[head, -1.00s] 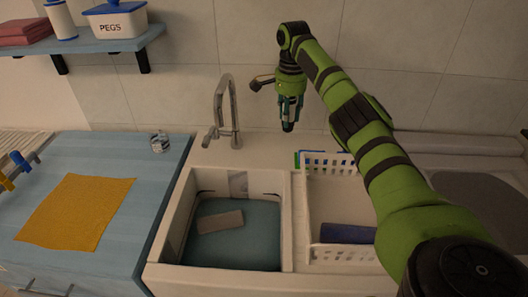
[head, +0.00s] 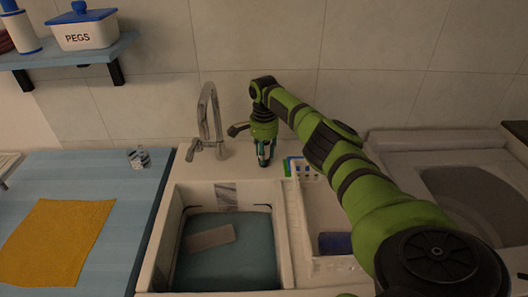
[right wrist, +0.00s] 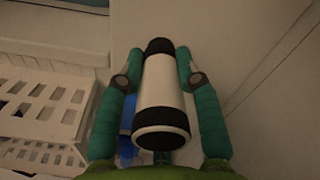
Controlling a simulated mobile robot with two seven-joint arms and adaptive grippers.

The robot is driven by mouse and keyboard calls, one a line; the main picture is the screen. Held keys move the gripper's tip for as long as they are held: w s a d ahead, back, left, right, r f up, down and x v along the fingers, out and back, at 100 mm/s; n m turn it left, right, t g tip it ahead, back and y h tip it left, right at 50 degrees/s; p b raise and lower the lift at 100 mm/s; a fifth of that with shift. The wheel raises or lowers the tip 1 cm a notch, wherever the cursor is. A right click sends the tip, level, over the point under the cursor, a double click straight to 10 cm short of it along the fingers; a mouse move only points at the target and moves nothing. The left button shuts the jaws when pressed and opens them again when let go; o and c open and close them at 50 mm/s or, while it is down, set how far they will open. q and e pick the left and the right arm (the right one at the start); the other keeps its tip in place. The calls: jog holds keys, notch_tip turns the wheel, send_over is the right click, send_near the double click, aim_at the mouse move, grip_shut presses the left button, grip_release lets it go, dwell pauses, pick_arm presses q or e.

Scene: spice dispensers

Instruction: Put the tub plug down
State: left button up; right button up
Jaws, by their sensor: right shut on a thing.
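My right gripper (head: 264,160) is shut on the tub plug, low over the pale ledge behind the basins, to the right of the tap. In the right wrist view the tub plug (right wrist: 164,92) shows as a white cylinder with black ends, between the two teal fingers of the gripper (right wrist: 160,80). In the head view the fingers mostly hide it. I cannot tell whether its lower end touches the ledge (head: 240,172). My left gripper is not in view.
The metal tap (head: 210,125) stands left of the gripper. A white basket (head: 296,235) with blue and green things is close in front and right. The left basin (head: 172,240) holds a grey block (head: 210,237). A banded jar (head: 139,158) and yellow cloth (head: 55,240) lie on the blue counter.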

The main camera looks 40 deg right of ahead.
jog(key=shift+f, duration=0.3)
jog(key=o, duration=1.1)
jog(key=shift+c, duration=0.2)
jog(key=shift+r, duration=0.1)
notch_tip(320, 180, up, 11)
jog(key=shift+r+b, duration=0.1)
jog(key=shift+b, duration=0.6)
jog(key=shift+r, duration=0.5)
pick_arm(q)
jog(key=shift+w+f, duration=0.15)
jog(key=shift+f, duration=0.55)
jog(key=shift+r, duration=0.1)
pick_arm(e)
jog(key=shift+r, duration=0.1)
